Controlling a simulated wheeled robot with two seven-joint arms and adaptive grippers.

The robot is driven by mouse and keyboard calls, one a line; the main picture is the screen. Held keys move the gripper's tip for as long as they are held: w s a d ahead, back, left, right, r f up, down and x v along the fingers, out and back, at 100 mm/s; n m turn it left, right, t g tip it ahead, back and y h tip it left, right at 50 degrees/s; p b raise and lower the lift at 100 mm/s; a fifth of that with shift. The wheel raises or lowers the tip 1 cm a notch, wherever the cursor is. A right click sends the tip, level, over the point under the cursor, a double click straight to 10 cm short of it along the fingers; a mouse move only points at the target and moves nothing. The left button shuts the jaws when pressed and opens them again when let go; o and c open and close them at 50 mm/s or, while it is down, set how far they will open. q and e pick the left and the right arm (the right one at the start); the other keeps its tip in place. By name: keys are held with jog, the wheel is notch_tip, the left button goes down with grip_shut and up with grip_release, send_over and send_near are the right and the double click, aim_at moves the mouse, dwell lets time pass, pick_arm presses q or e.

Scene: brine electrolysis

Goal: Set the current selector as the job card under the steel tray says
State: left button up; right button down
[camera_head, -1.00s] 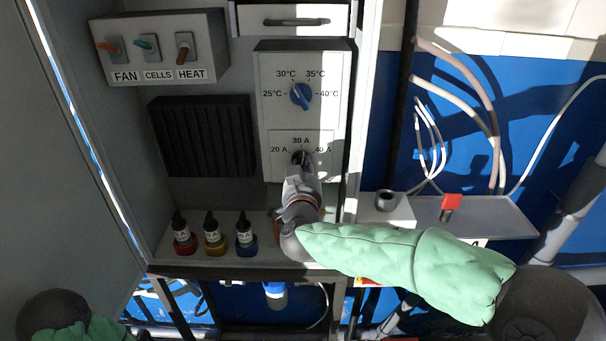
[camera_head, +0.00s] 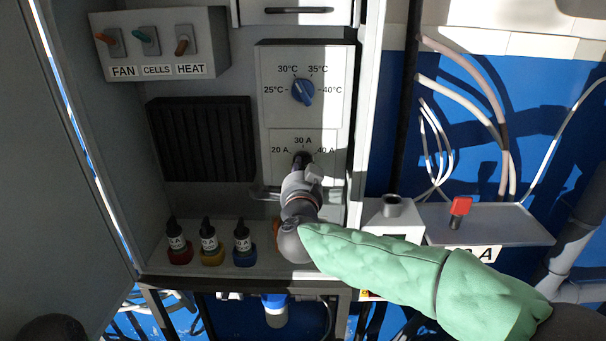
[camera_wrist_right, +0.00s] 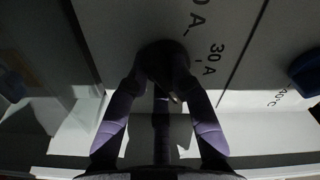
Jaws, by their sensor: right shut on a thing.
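The current selector is a dark round knob (camera_head: 302,158) on the lower white panel, with marks 20 A, 30 A and 40 A around it. My right gripper (camera_head: 303,173) is shut on the knob from below. In the right wrist view the purple-grey fingers (camera_wrist_right: 163,78) stand on either side of the dark knob (camera_wrist_right: 160,55). I cannot tell which mark its pointer faces. The steel tray (camera_head: 500,222) is at the right. Below its front edge a white card (camera_head: 477,254) shows large print ending in "A"; my sleeve hides part of it. My left gripper is not in view.
A blue temperature dial (camera_head: 303,91) sits just above the selector. Three switches (camera_head: 145,42) are at upper left. Small bottles (camera_head: 210,243) stand on the shelf left of my right arm. A red-topped item (camera_head: 460,207) is on the tray. Cables hang behind it.

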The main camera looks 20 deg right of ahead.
jog(key=shift+f+m, duration=0.1)
jog(key=shift+m, duration=0.3)
jog(key=c, duration=1.1)
grip_release()
jog(key=shift+s, duration=0.1)
jog(key=v, duration=1.1)
jog(key=shift+s+a, duration=0.2)
jog(key=shift+s, duration=0.15)
